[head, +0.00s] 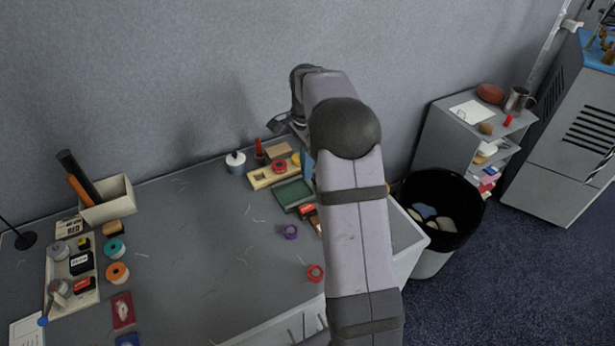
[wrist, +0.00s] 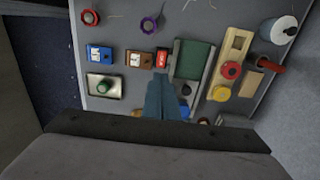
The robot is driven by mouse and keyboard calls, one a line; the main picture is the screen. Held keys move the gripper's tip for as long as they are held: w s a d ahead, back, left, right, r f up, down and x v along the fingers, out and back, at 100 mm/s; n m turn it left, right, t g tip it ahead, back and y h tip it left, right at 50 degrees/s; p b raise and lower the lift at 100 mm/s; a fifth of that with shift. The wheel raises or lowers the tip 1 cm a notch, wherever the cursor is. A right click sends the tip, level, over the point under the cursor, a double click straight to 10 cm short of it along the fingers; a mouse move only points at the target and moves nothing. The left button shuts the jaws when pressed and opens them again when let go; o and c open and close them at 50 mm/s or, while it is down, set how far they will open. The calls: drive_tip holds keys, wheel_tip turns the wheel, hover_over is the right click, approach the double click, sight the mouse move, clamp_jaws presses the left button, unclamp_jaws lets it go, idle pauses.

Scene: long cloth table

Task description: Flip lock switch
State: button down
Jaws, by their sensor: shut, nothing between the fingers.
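I cannot tell for sure which part is the lock switch. In the wrist view, candidates are a blue box with a white face (wrist: 99,55), a brown box with a white face (wrist: 138,62) and a silver plate with a green knob (wrist: 105,87). A small red block (wrist: 161,58) stands between the brown box and a green panel (wrist: 193,58). My gripper (wrist: 164,84) is shut and empty, its blue fingers pointing at the table near the red block and the panel's left edge. I cannot tell if it touches anything. In the head view, my arm hides most of this area.
A wooden board with red and yellow knobs (wrist: 236,48) lies right of the panel, with a white spool (wrist: 280,29) beyond. Red (wrist: 91,17) and purple (wrist: 149,24) rings lie nearby. The table's middle (head: 190,240) is mostly clear. A black bin (head: 465,210) stands beside the table.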

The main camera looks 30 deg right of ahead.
sight(311, 207)
drive_tip(key=shift+d+b, duration=0.7)
drive_tip(key=shift+b, duration=0.5)
wheel_tip(311, 207, down, 14)
drive_tip(key=p, duration=0.4)
drive_tip(key=shift+r, duration=0.25)
drive_tip(key=shift+f, duration=0.2)
